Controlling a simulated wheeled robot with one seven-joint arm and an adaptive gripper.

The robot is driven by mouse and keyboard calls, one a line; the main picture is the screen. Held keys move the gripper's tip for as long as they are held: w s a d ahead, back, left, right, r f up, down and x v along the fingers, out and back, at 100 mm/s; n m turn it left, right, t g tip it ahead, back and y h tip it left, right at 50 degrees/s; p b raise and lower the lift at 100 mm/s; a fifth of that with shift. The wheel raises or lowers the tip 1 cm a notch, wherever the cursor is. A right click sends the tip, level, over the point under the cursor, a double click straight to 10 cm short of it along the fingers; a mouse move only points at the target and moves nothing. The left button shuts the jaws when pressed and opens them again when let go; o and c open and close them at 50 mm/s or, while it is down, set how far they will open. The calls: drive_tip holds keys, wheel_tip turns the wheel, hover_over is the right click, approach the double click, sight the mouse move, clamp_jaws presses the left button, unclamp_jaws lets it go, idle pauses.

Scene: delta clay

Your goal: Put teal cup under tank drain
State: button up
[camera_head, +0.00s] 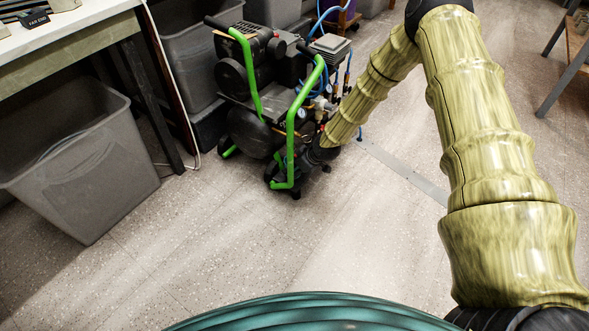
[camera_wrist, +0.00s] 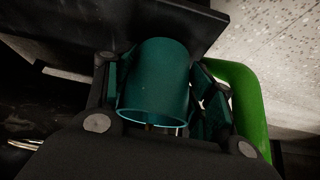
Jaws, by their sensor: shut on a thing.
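The teal cup (camera_wrist: 154,72) is between the two fingers of my gripper (camera_wrist: 158,92) in the wrist view. The fingers press on its left and right sides, and its rim faces the camera. In the head view my arm reaches down to the front of the air compressor, and my gripper (camera_head: 308,160) is small and dark there. I cannot make out the cup in that view. The compressor's black tank (camera_head: 250,132) lies low behind the green handles. The drain under the tank is not visible in either view.
The compressor's green handle (camera_head: 293,125) stands close to my gripper; a green bar (camera_wrist: 240,95) also shows right of the fingers in the wrist view. A grey bin (camera_head: 85,165) stands at left by a workbench (camera_head: 70,35). The floor in front is clear.

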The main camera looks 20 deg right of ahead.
drive_tip(key=shift+s+f, duration=0.1)
drive_tip(key=shift+f, duration=0.45)
